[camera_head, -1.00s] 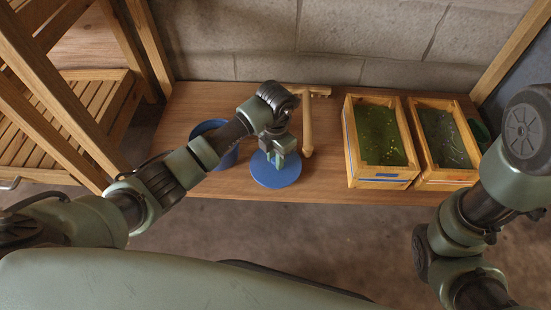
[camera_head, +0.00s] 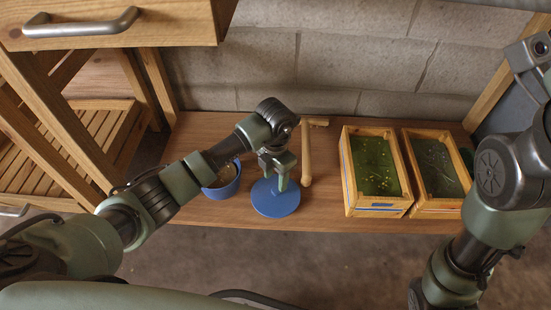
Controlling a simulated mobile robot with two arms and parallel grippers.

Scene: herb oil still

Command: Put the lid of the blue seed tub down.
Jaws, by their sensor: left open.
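The lid (camera_head: 276,203) of the blue seed tub is a flat blue disc. It appears to lie flat on the wooden bench, near the front edge. The blue seed tub (camera_head: 226,190) stands to the left of the lid, uncovered, with brownish contents showing; my left arm hides part of it. My left gripper (camera_head: 282,184) points down over the lid with its fingers open. I cannot tell whether the fingertips still touch the lid. My right arm is at the right edge, and its fingers do not show.
Two wooden crates (camera_head: 348,182) with green contents stand to the right on the bench (camera_head: 320,212). A wooden T-shaped piece (camera_head: 306,155) lies behind the lid. A drawer with a metal handle (camera_head: 80,26) juts in at upper left. Bare bench lies between lid and crates.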

